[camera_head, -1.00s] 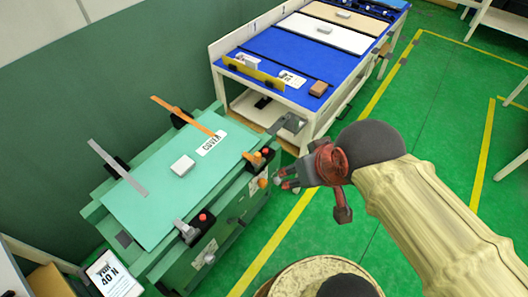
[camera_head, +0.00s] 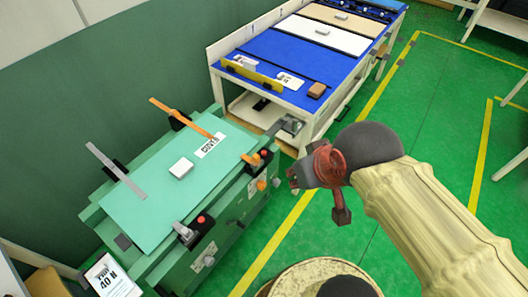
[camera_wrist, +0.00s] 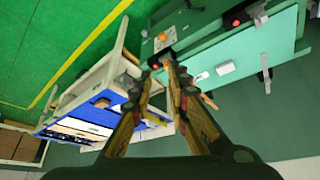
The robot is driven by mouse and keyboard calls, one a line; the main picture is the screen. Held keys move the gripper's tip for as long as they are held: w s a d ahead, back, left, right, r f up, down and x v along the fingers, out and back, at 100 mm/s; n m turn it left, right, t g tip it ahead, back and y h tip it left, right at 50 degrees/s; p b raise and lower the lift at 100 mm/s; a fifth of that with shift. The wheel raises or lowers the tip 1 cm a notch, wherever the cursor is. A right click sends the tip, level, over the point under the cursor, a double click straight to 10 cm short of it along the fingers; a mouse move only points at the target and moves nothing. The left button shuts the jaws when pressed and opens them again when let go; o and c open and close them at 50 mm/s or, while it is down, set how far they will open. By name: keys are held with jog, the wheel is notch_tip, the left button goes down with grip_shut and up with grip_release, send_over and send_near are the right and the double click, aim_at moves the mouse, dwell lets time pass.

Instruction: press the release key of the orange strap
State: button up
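The orange strap (camera_head: 188,119) lies across the far end of the teal panel (camera_head: 150,205) on the green bench. At the bench's near edge a dark buckle block carries an orange tongue (camera_head: 254,160) and a red release key (camera_head: 264,153). My gripper (camera_head: 292,183) hangs in the air to the right of this buckle, apart from it. In the wrist view my gripper (camera_wrist: 159,70) shows its two fingers partly apart with nothing between them. The orange strap also shows there (camera_wrist: 208,100), partly behind the right finger.
A grey strap (camera_head: 117,172) crosses the panel's other end, with a red key (camera_head: 201,219) on its own buckle. A white block (camera_head: 181,168) lies on the panel. A blue-topped table (camera_head: 285,62) stands behind. Green floor right of the bench is open.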

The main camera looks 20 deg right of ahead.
grip_shut()
dwell(0.4)
dwell(0.8)
